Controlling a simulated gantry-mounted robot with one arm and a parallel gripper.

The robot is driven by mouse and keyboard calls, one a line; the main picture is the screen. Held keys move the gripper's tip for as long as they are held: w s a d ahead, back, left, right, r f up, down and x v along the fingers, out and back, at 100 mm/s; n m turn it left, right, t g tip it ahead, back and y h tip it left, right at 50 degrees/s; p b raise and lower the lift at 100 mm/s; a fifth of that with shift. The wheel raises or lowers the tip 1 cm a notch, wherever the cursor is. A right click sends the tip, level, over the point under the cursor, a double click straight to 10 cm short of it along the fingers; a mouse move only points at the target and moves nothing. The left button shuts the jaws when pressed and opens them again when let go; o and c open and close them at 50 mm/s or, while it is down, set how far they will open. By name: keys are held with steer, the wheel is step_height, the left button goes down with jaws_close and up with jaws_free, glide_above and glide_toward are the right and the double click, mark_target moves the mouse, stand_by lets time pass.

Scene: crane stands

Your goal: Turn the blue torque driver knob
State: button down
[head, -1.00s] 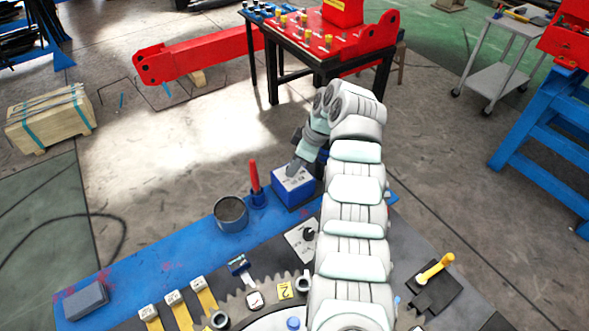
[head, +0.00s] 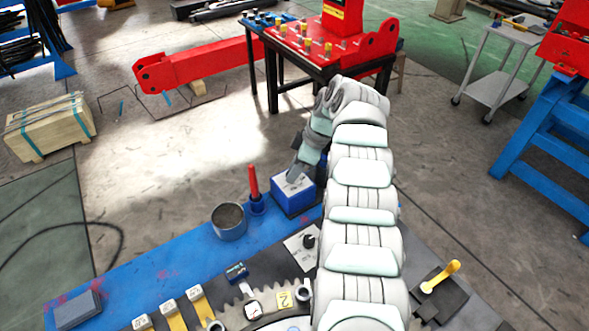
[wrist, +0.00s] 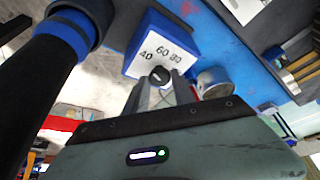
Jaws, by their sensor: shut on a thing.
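The blue torque driver (head: 292,203) is a blue box with a white top, standing on the blue strip of the bench. In the wrist view its white face (wrist: 148,52) shows the marks 40, 60 and 80. A small dark round knob (wrist: 159,74) sits at the near part of that face. My gripper (wrist: 161,85) reaches the face and its two fingers are shut on the knob, one on each side. In the head view my gripper (head: 293,174) comes down on the box top from above, and the knob is hidden there.
A red-handled tool (head: 253,180) stands upright in a blue holder left of the box. A round metal cup (head: 229,222) stands further left. A geared plate, dial and yellow-handled lever (head: 440,276) lie nearer. A red-topped table (head: 325,50) stands behind.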

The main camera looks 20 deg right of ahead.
steer(key=shift+f, duration=0.1)
steer(key=c, duration=1.1)
jaws_free()
steer(key=shift+o, duration=0.2)
steer(key=p+v, duration=0.2)
steer(key=v, duration=0.9)
steer(key=shift+a, duration=0.1)
